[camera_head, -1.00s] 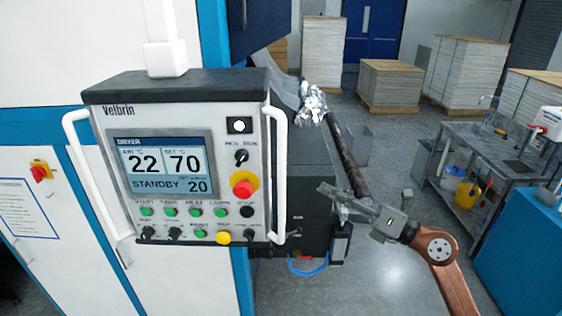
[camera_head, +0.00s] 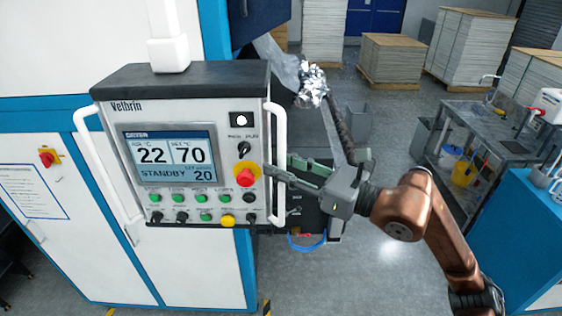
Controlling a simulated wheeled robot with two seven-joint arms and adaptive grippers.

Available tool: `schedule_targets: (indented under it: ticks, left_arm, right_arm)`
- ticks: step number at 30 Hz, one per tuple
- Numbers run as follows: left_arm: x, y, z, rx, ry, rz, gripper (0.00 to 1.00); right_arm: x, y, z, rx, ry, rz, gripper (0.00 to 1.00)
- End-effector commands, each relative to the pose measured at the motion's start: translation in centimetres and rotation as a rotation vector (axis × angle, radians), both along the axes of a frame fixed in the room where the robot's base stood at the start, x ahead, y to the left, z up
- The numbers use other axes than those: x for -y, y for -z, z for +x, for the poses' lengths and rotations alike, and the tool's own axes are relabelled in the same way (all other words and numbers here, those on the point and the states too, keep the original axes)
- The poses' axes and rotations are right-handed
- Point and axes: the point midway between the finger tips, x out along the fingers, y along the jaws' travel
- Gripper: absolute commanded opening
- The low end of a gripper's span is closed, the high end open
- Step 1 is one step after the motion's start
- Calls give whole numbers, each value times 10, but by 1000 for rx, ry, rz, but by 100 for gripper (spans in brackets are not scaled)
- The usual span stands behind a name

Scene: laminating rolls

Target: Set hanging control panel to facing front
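The hanging control panel (camera_head: 118,124) is a white box with a dark top, a lit screen (camera_head: 168,157) and rows of buttons. It hangs from a white post (camera_head: 168,40), and its face is turned mostly toward me, slightly angled. White bar handles run down its left side (camera_head: 100,170) and right side (camera_head: 279,130). My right gripper (camera_head: 277,164) reaches in from the right at the right handle, fingers apart. One finger crosses in front of the handle and the other shows behind it; contact cannot be told. My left gripper is out of view.
A red stop knob (camera_head: 246,172) is close to the front fingertip. Behind the panel are the machine cabinet (camera_head: 190,265) and a foil-wrapped roller end (camera_head: 312,85). A metal sink bench (camera_head: 480,125) and a blue cabinet (camera_head: 520,235) stand at right. Grey floor is open between.

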Motion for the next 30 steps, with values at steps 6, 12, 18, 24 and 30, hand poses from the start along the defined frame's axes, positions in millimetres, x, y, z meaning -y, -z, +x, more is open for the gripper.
schedule_targets:
  ticks: [6, 12, 18, 24, 30]
  left_arm:
    - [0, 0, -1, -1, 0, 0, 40]
    - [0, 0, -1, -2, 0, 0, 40]
    - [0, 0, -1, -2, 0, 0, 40]
    - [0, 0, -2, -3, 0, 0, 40]
    - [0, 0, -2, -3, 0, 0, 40]
  right_arm:
    - [-2, 0, 1, 0, 0, 0, 30]
    - [-2, 0, 1, 0, 0, 0, 20]
    - [-1, 0, 1, 0, 0, 0, 6]
    - [-1, 0, 1, 0, 0, 0, 0]
    - [-1, 0, 1, 0, 0, 0, 0]
